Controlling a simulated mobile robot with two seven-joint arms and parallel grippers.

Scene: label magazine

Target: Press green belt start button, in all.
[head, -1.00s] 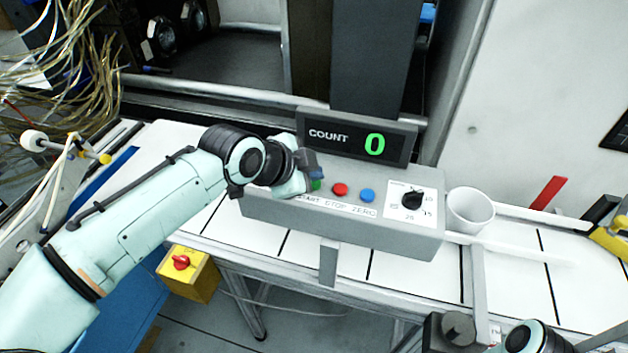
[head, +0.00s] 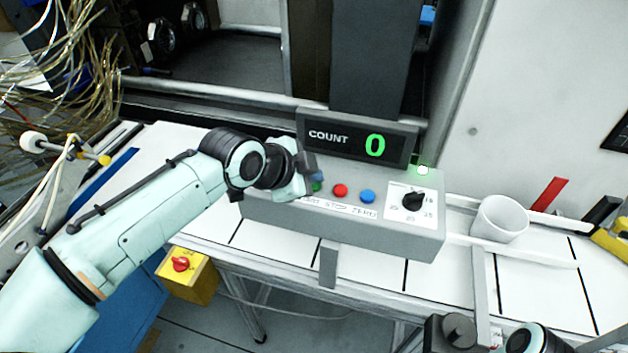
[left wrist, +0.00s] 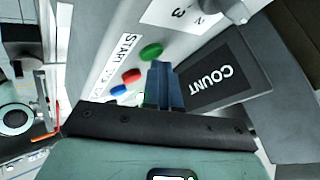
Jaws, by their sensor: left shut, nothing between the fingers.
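The green start button (head: 317,187) is the leftmost of three buttons on the grey control box (head: 290,215), partly hidden by my left gripper. A small lamp (head: 423,170) on the box glows whitish green. The count display (head: 358,140) reads 0.
The red button (head: 340,190) and blue button (head: 367,196) sit close to the right, then a black dial (head: 413,201). A white cup (head: 500,219) stands on the belt (head: 540,280). A yellow box with a red knob (head: 181,264) hangs below.

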